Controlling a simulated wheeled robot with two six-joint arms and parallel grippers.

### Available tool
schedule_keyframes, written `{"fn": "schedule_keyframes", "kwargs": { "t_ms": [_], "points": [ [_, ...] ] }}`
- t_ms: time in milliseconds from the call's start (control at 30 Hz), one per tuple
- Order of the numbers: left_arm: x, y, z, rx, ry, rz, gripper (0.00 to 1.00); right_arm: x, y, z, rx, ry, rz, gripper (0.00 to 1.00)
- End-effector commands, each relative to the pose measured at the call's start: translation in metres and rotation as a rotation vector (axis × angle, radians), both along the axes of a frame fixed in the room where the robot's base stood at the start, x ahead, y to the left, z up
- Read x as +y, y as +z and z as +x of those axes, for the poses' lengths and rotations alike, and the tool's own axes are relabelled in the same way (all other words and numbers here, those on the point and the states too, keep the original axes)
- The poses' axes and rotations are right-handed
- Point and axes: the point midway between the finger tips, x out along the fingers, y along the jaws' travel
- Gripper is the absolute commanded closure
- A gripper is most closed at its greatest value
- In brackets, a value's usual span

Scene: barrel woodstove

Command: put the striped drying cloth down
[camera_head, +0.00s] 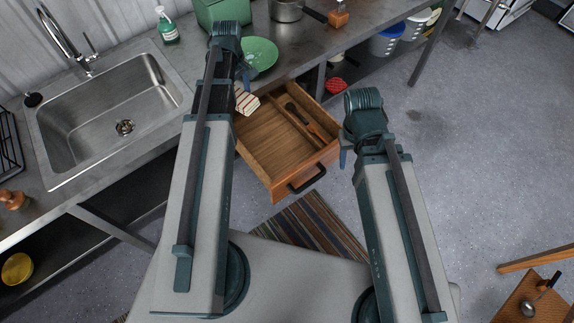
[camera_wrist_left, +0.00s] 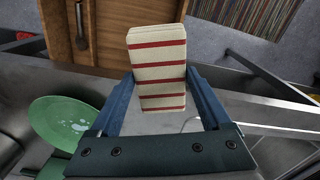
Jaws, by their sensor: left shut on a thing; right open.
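The striped drying cloth (camera_wrist_left: 157,62) is a folded cream block with red stripes. In the left wrist view it sits between both fingers of my left gripper (camera_wrist_left: 160,100), which is shut on it. In the head view the cloth (camera_head: 246,100) shows beside my left forearm, over the back left corner of the open wooden drawer. My left gripper (camera_head: 240,80) is largely hidden by its own arm there. My right gripper (camera_head: 345,150) is open and empty, to the right of the drawer. Whether the cloth touches anything below cannot be told.
The open drawer (camera_head: 270,150) holds a dark-handled utensil (camera_head: 304,122) at its right; its left part is bare. A green plate (camera_head: 260,53) lies on the steel counter (camera_head: 180,62) behind. The sink (camera_head: 100,110) is at left, a green soap bottle (camera_head: 167,27) behind it.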

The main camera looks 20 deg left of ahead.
Motion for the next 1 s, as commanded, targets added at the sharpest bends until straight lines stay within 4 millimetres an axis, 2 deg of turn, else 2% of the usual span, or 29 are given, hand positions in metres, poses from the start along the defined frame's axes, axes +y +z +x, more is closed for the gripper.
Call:
{"fn": "schedule_keyframes", "kwargs": {
  "t_ms": [33, 167, 300, 500, 700, 1000],
  "points": [
    [-0.007, -0.014, 0.0, 0.0, -0.012, 0.0, 0.63, 0.0, -0.014, 0.0, 0.0, 0.0, 0.0, 0.5],
    [-0.032, -0.051, 0.001, 0.0, -0.059, 0.0, 0.63, 0.0, -0.051, 0.0, 0.0, 0.0, 0.0, 0.5],
    [-0.068, -0.095, 0.001, 0.0, -0.126, 0.0, 0.63, 0.0, -0.095, 0.0, 0.0, 0.0, 0.0, 0.5],
    [-0.113, -0.146, -0.003, 0.0, -0.211, 0.0, 0.63, 0.0, -0.145, 0.0, 0.0, -0.001, 0.0, 0.5],
    [-0.141, -0.174, -0.007, 0.0, -0.265, 0.0, 0.63, 0.0, -0.174, 0.0, 0.0, -0.001, 0.0, 0.5],
    [-0.152, -0.181, -0.009, 0.0, -0.287, 0.0, 0.63, 0.0, -0.181, 0.0, 0.0, -0.001, 0.0, 0.5]
  ]
}}
